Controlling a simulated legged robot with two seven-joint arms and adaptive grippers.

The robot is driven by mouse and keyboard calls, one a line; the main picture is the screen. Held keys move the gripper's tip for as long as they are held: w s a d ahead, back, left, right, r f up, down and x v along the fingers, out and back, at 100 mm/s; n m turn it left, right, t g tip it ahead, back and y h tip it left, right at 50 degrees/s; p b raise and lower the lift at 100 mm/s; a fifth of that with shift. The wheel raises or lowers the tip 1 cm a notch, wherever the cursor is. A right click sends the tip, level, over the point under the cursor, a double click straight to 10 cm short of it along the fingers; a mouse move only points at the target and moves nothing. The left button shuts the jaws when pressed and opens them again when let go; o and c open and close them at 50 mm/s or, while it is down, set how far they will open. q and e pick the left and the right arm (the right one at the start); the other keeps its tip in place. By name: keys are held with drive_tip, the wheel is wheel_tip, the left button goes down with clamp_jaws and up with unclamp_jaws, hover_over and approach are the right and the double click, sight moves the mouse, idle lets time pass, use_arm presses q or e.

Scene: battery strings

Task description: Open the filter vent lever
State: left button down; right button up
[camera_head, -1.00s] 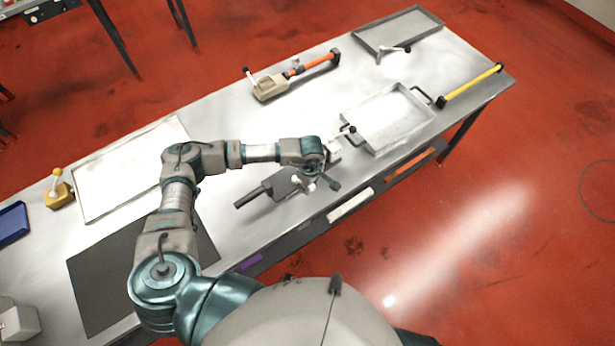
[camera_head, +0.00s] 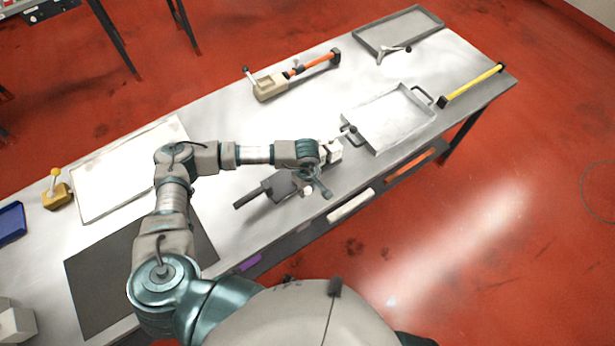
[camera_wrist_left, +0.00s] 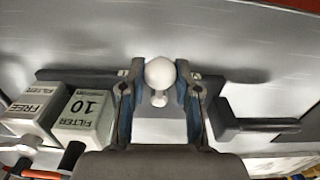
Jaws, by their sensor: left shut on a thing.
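The filter vent device is a dark grey body with a black handle (camera_head: 250,198), near the table's front edge in the head view. Its lever has a round white knob (camera_wrist_left: 160,72), seen in the left wrist view. My left gripper (camera_head: 316,188) is over the right end of the device. In the wrist view its two fingers (camera_wrist_left: 158,92) stand on either side of the knob, shut on it. A pale block below the knob is partly covered by the fingers and my gripper's body. The lever's shaft is mostly hidden.
White blocks labelled "10 FILTER" (camera_wrist_left: 84,118) and "FREE FILTER" (camera_wrist_left: 34,112) stand left of the fingers. A metal tray (camera_head: 375,147) lies right of the gripper. An orange-handled device (camera_head: 270,88) is behind, and a yellow bar (camera_head: 472,84) lies at the right edge.

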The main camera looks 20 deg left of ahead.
use_arm(q)
drive_tip(key=shift+s+a+m+b, duration=0.35)
drive_tip(key=shift+s+m+b, duration=0.15)
drive_tip(key=shift+m, duration=0.4)
drive_tip(key=shift+s+a+m, duration=0.1)
drive_tip(key=shift+a+m, duration=0.05)
drive_tip(key=shift+m, duration=0.25)
drive_tip(key=shift+s+a+m+b, duration=0.3)
drive_tip(key=shift+a+m+b, duration=0.1)
drive_tip(key=shift+m+b, duration=0.35)
drive_tip(key=c, duration=0.9)
unclamp_jaws()
